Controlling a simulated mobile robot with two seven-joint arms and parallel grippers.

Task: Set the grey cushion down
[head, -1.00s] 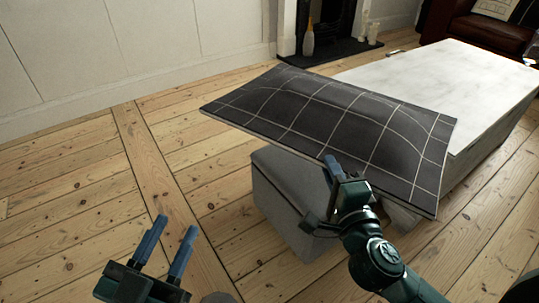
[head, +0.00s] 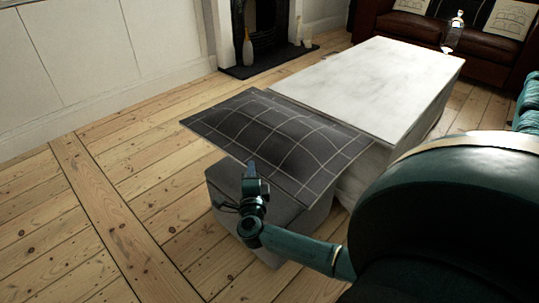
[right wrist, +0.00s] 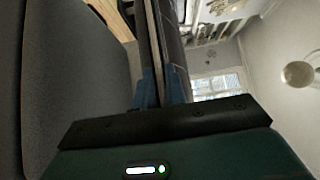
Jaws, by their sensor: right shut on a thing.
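The grey cushion (head: 275,137) is dark with a pale grid pattern. In the head view it lies roughly level over a grey ottoman (head: 225,192), its far right edge close to the white-topped table. My right gripper (head: 252,180) is shut on the cushion's near edge. In the right wrist view the cushion's edge (right wrist: 172,45) runs between the two fingers (right wrist: 161,88). I cannot tell whether the cushion rests on the ottoman or is held just above it. My left gripper is out of view.
A long table with a white marble-like top (head: 375,85) stands behind the cushion, with a bottle (head: 453,32) beyond it. A brown sofa (head: 480,55) is at the back right. A fireplace hearth (head: 265,62) is at the back. The floorboards (head: 120,210) at left are clear.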

